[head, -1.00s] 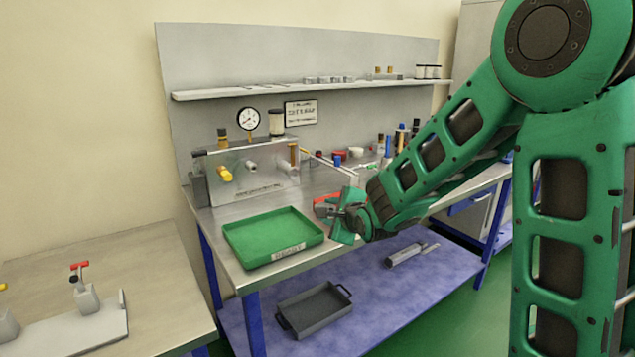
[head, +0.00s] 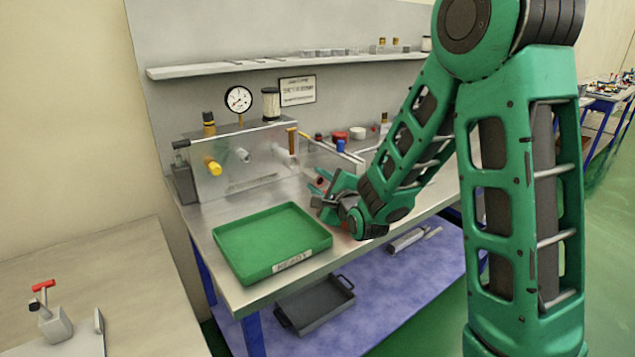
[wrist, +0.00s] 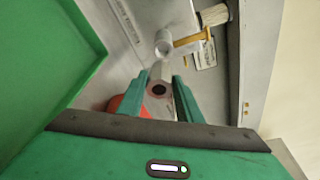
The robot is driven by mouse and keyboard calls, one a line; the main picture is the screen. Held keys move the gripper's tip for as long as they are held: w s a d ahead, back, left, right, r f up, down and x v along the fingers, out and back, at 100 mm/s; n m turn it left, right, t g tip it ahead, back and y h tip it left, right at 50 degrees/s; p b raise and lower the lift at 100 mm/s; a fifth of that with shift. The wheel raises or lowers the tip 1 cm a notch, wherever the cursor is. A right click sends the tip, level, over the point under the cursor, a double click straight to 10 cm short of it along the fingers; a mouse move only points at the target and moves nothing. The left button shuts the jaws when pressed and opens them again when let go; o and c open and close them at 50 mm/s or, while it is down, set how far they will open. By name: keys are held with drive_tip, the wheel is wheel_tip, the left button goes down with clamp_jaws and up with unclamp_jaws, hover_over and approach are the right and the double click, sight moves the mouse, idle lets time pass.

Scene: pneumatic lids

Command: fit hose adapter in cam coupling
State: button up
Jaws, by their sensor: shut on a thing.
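In the wrist view, my gripper (wrist: 158,98) is shut on a tube-like piece with a dark round bore, which looks like the hose adapter (wrist: 158,88). A pale round socket with a brass lever, apparently the cam coupling (wrist: 164,46), lies beyond the adapter and apart from it. My fingers hide much of the adapter in the head view.
The green tray (head: 228,227) is close on the left. The panel (head: 215,185) also carries a yellow fitting (head: 213,166) and a grey one (head: 242,155). A red part (wrist: 130,97) shows beside my fingers. A dark tray (head: 318,310) lies on the lower shelf.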

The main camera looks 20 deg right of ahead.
sight(307, 173)
drive_tip(key=shift+s+d+r, duration=0.1)
drive_tip(key=shift+s, duration=0.05)
drive_tip(key=shift+w+a, duration=0.3)
drive_tip(key=shift+w, duration=0.6)
drive_tip(key=shift+w+a, duration=0.3)
drive_tip(key=shift+w, duration=0.55)
drive_tip(key=shift+w+a, duration=0.3)
drive_tip(key=shift+w, duration=0.7)
drive_tip(key=shift+r, duration=0.1)
drive_tip(key=shift+w+a, duration=0.3)
drive_tip(key=shift+w, duration=0.45)
drive_tip(key=shift+w+a, duration=0.25)
drive_tip(key=shift+w, duration=0.5)
drive_tip(key=o, duration=1.1)
drive_tip(key=shift+s+d+r, duration=0.1)
drive_tip(key=shift+s+r, duration=0.05)
drive_tip(key=shift+s, duration=1)
drive_tip(key=shift+s+d+r, duration=0.1)
drive_tip(key=shift+s+d, duration=0.05)
drive_tip(key=shift+s, duration=1)
drive_tip(key=shift+s+d+r, duration=0.1)
drive_tip(key=shift+s+r, duration=0.05)
drive_tip(key=shift+s, duration=1)
